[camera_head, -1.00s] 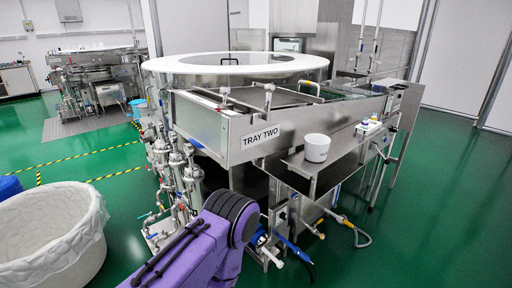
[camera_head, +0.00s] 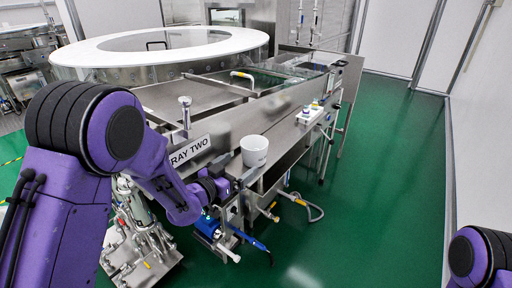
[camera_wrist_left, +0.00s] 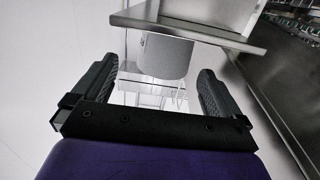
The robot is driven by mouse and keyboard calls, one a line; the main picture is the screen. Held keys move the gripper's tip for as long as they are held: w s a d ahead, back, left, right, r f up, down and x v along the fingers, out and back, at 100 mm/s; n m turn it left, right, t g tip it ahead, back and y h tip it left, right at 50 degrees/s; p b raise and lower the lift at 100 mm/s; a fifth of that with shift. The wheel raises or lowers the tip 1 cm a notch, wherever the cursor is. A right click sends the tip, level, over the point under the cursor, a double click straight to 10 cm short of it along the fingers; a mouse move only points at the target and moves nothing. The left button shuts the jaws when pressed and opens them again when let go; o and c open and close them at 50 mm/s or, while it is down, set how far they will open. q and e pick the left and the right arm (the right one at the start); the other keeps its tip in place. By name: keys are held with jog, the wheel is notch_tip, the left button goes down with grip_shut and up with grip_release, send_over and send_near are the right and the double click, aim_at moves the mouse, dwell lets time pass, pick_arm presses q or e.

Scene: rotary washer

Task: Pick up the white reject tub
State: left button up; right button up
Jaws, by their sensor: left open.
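The steel washer (camera_head: 290,110) with its white ring top (camera_head: 158,45) fills the left and middle. Small bottles (camera_head: 309,110) stand on a side ledge behind the tub. Hoses and pipes (camera_head: 305,205) hang below the shelf. Green floor to the right is clear up to the wall.

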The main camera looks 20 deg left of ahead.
aim_at(246, 159)
pick_arm(q)
jog(key=p+x, duration=0.1)
jog(key=x, duration=0.1)
jog(key=p+x, duration=0.1)
jog(key=x, duration=0.2)
jog(key=a+f+p+x, duration=0.1)
jog(key=x, duration=0.1)
jog(key=shift+w, duration=0.5)
jog(key=shift+w+d+f, duration=0.2)
jog(key=shift+w+d, duration=0.1)
jog(key=shift+w, duration=0.15)
jog(key=shift+s+a, duration=0.1)
jog(key=c, duration=0.8)
